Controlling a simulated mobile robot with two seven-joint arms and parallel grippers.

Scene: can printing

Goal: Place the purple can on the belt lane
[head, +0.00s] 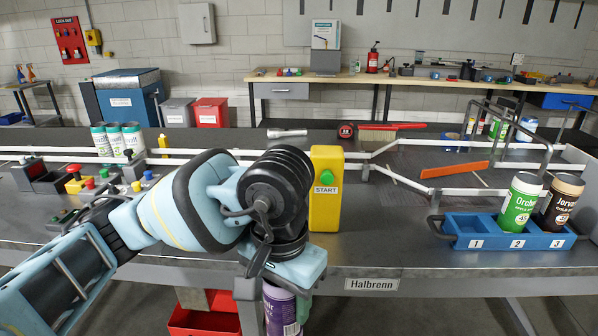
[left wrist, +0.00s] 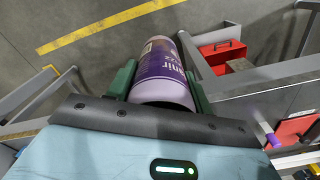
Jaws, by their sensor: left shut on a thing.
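The purple can (head: 280,312) is held upright or nearly so by my left gripper (head: 287,300), low in front of the bench's front edge. Most of its upper part is hidden behind the gripper. In the left wrist view the purple can (left wrist: 163,68) sits between the two green fingers, which are shut on it, with the floor beyond. The belt lane runs across the bench behind my arm, edged by white rails (head: 260,152). My right gripper is not in view.
A yellow START post (head: 326,188) stands just beside my left wrist. A blue numbered rack (head: 510,240) at right holds a green can (head: 520,204) and a dark can (head: 560,204); slot 1 is empty. White-and-green cans (head: 118,138) stand at left. A red bin (head: 205,322) is below.

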